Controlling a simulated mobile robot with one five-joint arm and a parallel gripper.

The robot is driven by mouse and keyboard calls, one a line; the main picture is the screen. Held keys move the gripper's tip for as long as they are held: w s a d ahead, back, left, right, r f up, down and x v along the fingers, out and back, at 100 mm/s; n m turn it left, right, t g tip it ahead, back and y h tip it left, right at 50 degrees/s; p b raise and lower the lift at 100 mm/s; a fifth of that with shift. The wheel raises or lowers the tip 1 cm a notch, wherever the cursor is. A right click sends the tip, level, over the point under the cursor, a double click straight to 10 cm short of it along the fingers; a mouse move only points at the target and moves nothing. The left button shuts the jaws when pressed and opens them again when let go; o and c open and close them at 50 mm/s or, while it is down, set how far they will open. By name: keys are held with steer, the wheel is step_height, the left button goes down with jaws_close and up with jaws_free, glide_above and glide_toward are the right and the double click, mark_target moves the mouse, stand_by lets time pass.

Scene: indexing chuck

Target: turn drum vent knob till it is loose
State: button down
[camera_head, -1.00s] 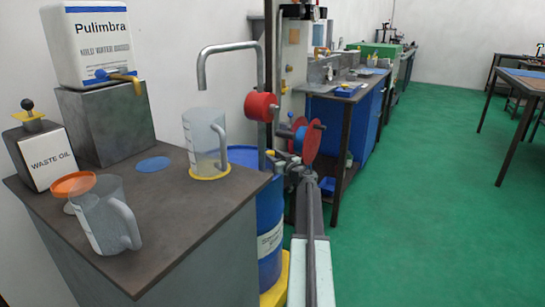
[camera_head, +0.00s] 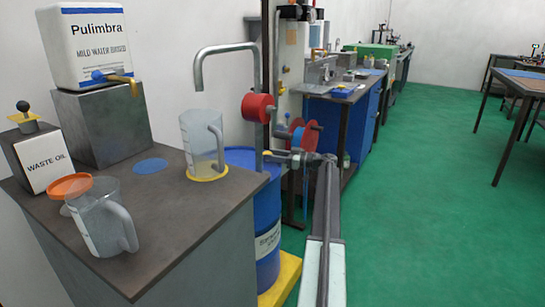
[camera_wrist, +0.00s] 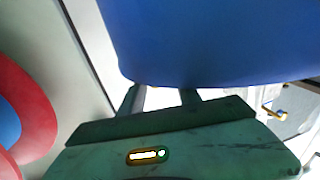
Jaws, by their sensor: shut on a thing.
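The blue drum (camera_head: 268,205) stands behind the right edge of the grey bench, on a yellow base. My arm reaches over to its top, and my gripper (camera_head: 272,155) points left across the drum's upper rim. A large blue surface (camera_wrist: 210,40), likely the drum, fills the top of the wrist view. My gripper (camera_wrist: 162,97) shows there with both fingers running up to that surface; their tips are hidden. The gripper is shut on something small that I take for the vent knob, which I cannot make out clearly.
A bent grey pipe (camera_head: 200,70) and a red wheel (camera_head: 258,107) are close by the drum. The bench (camera_head: 150,225) carries two clear jugs, a waste oil box (camera_head: 42,160) and a white Pulimbra container (camera_head: 85,45). Green floor (camera_head: 425,200) is open at right.

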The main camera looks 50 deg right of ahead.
stand_by(0.4)
steer(key=shift+d, duration=0.1)
steer(key=c, duration=0.9)
jaws_free()
steer(key=shift+o, duration=0.2)
steer(key=v, duration=0.8)
